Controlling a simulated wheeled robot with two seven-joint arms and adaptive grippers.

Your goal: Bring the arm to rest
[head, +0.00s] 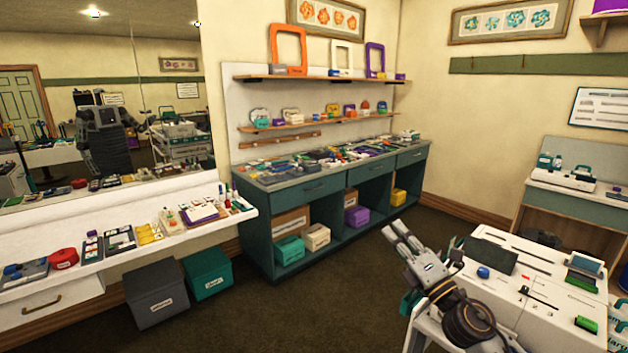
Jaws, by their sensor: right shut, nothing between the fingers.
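My right gripper (397,232) is raised at the lower middle right of the head view, its fingers pointing up and to the left. It is shut and holds nothing. It is over open floor as seen here, in front of the teal workbench and left of the white-topped table. My right arm comes in from the bottom edge, beside that table. My left gripper is not in view.
The white-topped table (515,292) with small items stands close on the right. A teal workbench (256,220) crowded with props is against the back wall. A white counter (80,267) under a mirror (105,60) runs along the left. Lidded boxes (157,293) stand below it. Dark carpet (330,305) is clear between.

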